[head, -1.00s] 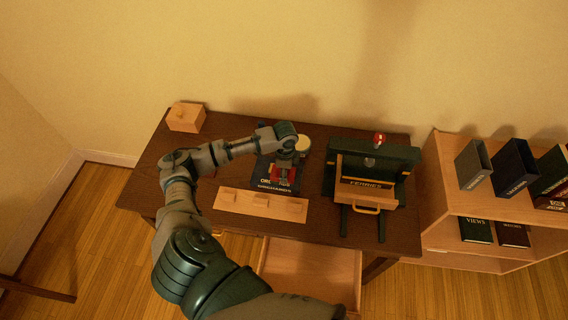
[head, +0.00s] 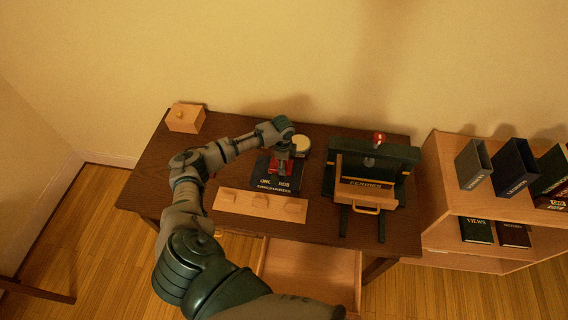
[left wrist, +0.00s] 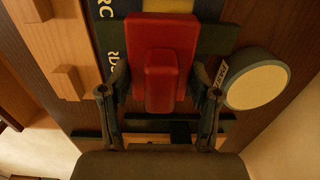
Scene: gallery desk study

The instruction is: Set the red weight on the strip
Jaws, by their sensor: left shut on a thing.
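The red weight (head: 280,167) is a block with a narrower raised grip. In the left wrist view the weight (left wrist: 161,45) sits between the two fingers of my left gripper (left wrist: 160,100), which is shut on its grip. In the head view my left gripper (head: 283,152) is over the far part of a dark book (head: 265,183) with pale lettering. I cannot tell whether the weight touches the book. A pale wooden strip (head: 234,203) with several raised blocks lies in front of the book. My right gripper is out of view.
A round pale-topped tin (head: 302,144) stands close beside the gripper. A dark green press (head: 345,147) with a red knob and wooden drawer is to the right. A wooden box (head: 186,118) is at the back left. An open drawer (head: 310,265) juts out in front.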

